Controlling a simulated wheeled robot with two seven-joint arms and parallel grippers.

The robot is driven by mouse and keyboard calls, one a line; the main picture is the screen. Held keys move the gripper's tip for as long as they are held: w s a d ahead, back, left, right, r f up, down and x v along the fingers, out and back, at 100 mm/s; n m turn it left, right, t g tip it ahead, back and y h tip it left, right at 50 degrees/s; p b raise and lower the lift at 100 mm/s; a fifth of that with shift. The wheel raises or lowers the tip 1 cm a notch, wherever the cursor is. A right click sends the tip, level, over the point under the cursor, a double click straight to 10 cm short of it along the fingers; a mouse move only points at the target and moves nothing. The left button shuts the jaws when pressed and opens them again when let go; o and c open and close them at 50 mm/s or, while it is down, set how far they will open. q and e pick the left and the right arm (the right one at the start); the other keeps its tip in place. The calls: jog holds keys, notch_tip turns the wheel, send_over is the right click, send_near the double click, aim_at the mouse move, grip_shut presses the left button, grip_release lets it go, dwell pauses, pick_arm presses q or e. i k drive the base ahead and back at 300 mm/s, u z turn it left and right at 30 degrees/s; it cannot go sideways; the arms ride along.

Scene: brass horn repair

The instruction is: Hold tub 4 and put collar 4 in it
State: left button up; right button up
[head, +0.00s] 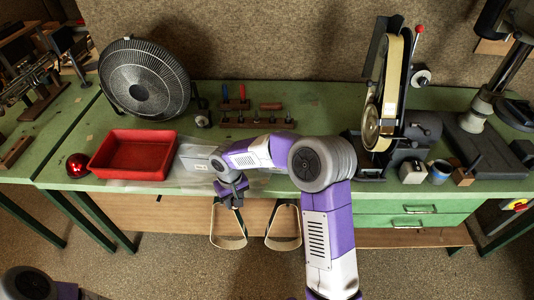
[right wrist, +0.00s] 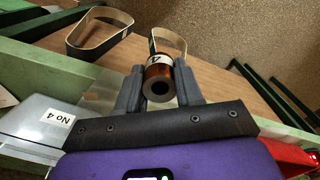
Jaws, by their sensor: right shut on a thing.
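My right gripper (head: 231,191) is over the bench's front edge in the head view. In the right wrist view the right gripper (right wrist: 159,88) is shut on collar 4 (right wrist: 158,70), a copper-brown ring with a dark bore and a white label reading 4. A pale grey tub with a "No 4" label, tub 4 (right wrist: 30,118), lies at the left of the right wrist view. In the head view tub 4 (head: 193,158) is on the bench beside the red tray, partly hidden by my right arm. My left gripper is out of view; only part of that arm shows bottom left.
A red tray (head: 100,158) stands left of tub 4, with a red dome (head: 77,165) beside it. A fan (head: 144,78) and a tool rack (head: 262,122) stand behind. Two belts (head: 228,241) (head: 283,243) hang below the front edge. A belt sander (head: 387,105) stands right.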

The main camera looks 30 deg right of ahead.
aim_at(275, 171)
jog(key=u, duration=0.55)
jog(key=k, duration=1.3)
jog(key=z, duration=0.05)
jog(key=i, duration=0.5)
jog(key=z, duration=1.3)
jog(key=i, duration=1.4)
